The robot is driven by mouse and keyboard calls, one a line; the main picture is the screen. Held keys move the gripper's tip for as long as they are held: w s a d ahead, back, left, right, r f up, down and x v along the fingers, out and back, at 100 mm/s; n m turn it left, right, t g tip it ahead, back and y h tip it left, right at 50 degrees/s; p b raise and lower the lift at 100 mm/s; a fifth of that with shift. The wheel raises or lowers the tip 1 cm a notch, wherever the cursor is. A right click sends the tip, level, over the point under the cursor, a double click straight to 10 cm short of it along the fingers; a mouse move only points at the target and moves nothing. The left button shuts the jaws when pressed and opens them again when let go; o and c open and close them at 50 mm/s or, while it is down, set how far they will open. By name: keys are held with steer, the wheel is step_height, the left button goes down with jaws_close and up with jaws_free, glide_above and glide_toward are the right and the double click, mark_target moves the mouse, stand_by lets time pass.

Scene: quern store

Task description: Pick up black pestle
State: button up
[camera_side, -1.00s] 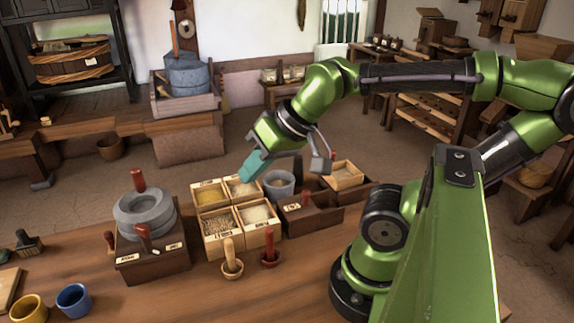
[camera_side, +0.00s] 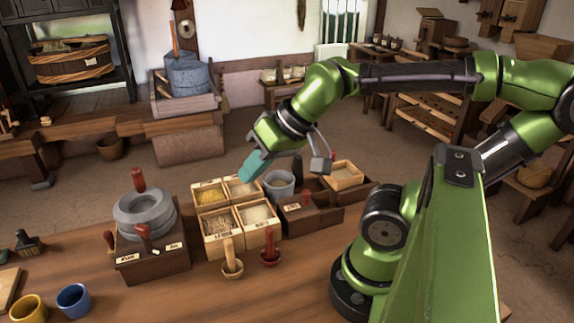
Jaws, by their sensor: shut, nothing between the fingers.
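A dark, rounded rod (camera_side: 297,166), which looks like the black pestle, stands up at the right rim of a grey mortar (camera_side: 279,188) behind the grain boxes. Its lower end is hidden. My gripper (camera_side: 250,170) hangs above the grain boxes, to the left of the dark rod, with its teal fingertips pointing down and left. The fingers appear together with nothing held, and they look apart from the rod.
Grain boxes (camera_side: 221,238) fill the middle of the table. A wooden mortar with a pestle (camera_side: 231,264) and a red one (camera_side: 270,256) stand in front. A stone quern (camera_side: 146,214) stands left. Dark boxes (camera_side: 312,220) are at right. Yellow (camera_side: 27,308) and blue cups (camera_side: 74,300) stand front left.

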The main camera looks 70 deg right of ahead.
steer(key=o, duration=0.8)
steer(key=shift+d+f, duration=0.1)
steer(key=n+g+h, duration=0.3)
steer(key=n+g, duration=0.3)
steer(key=n, duration=2.7)
glide_toward(298, 156)
steer(key=f, duration=0.4)
steer(key=d+f, duration=0.1)
steer(key=f, duration=0.2)
steer(key=shift+w, duration=0.25)
steer(key=shift+w+f, duration=0.15)
steer(key=shift+f, duration=1.35)
steer(key=shift+w+f, duration=0.15)
steer(key=shift+f, duration=1.3)
